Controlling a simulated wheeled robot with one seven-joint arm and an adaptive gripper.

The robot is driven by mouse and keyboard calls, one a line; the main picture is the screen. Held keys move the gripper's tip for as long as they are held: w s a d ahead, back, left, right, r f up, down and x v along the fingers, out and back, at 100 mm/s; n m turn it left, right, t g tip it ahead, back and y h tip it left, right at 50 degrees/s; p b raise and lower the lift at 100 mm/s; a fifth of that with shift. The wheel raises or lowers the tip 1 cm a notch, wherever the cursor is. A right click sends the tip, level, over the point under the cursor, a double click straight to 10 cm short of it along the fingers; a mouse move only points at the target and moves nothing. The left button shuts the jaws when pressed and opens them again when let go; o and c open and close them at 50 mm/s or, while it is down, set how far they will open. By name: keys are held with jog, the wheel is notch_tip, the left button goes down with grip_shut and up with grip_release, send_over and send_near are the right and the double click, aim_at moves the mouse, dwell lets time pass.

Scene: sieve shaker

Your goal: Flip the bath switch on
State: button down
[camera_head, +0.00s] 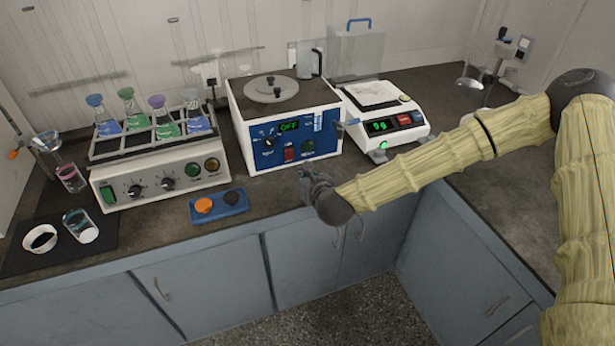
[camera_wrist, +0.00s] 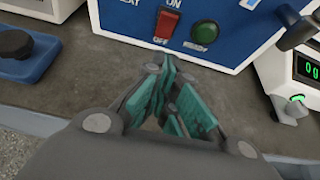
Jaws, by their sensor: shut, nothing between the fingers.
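The bath (camera_head: 291,111) is a white box with a blue front panel and a round lid, at the middle of the bench. Its display (camera_head: 289,126) reads OFF. The red bath switch (camera_head: 289,154) is low on the panel. In the wrist view the switch (camera_wrist: 167,24) stands between the labels ON above and OFF below, with a green round READY light (camera_wrist: 204,32) to its right. My gripper (camera_head: 318,180) is shut and empty in front of the bath, at the bench's front edge. In the wrist view its fingers (camera_wrist: 172,85) point toward the panel, below and apart from the switch.
A shaker with several flasks (camera_head: 160,165) stands left of the bath. A balance (camera_head: 387,115) with a lit display stands right. A blue holder with an orange and a black cap (camera_head: 219,207) lies left of my gripper. Bare bench lies before the bath.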

aim_at(291, 157)
jog(key=p+x, duration=0.1)
jog(key=x, duration=0.3)
jog(key=shift+w+a, duration=0.1)
jog(key=shift+w, duration=0.1)
jog(key=shift+w+a+r+p, duration=0.1)
jog(key=shift+w+r+p, duration=0.2)
jog(key=shift+w, duration=0.2)
jog(key=shift+w+a+r+p, duration=0.15)
jog(key=shift+w+p, duration=0.1)
jog(key=shift+w, duration=0.2)
jog(key=shift+w+a+r, duration=0.15)
jog(key=shift+w+a, duration=0.1)
jog(key=shift+w, duration=0.5)
jog(key=shift+r+p, duration=0.1)
jog(key=shift+p, duration=0.2)
